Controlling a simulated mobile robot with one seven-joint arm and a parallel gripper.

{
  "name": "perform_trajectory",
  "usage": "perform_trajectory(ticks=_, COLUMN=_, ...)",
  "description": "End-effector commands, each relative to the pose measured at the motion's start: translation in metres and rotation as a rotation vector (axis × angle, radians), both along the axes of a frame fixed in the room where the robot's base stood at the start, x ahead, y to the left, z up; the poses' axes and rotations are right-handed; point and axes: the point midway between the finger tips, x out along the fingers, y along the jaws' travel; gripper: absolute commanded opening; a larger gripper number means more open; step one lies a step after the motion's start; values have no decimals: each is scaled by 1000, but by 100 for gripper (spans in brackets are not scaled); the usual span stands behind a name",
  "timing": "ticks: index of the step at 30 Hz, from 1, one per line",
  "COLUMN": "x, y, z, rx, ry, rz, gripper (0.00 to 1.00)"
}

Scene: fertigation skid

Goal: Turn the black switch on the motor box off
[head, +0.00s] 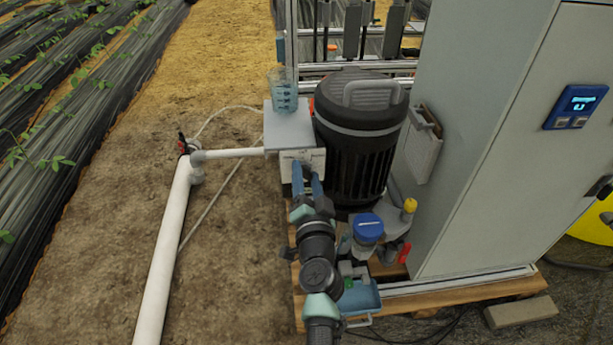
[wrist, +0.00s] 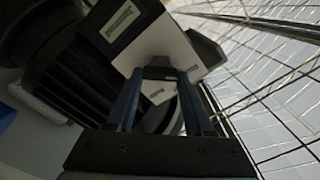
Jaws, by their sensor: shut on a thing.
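The motor box (head: 288,133) is a pale grey box fixed to the left side of the black ribbed motor (head: 359,140). My gripper (head: 306,172) reaches up to the box's near face, with its blue fingers against it. The wrist view shows the box (wrist: 168,43) in close-up, with a small label (wrist: 119,21) on it. There the two fingers of my gripper (wrist: 160,76) close on the black switch (wrist: 158,73), which sits between their tips. The fingers hide most of the switch in the head view. Its set position cannot be read.
A tall grey cabinet (head: 485,140) with a blue display (head: 575,106) stands at the right. A blue-capped fitting (head: 368,228) and a yellow-topped fitting (head: 409,207) stand right of my arm. A white pipe (head: 167,255) runs at the left, with bare soil between.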

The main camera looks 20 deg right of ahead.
Motion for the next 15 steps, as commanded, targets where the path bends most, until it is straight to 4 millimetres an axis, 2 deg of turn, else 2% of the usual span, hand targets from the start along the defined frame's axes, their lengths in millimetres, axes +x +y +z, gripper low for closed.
perform_trajectory(ticks=1, x=0, y=0, z=0, rx=0, ry=0, rz=0, gripper=18)
perform_trajectory(ticks=4, x=0, y=0, z=0, rx=0, ry=0, rz=0, gripper=0)
perform_trajectory(ticks=15, x=0, y=0, z=-1, rx=61, ry=-17, rz=-1, gripper=0)
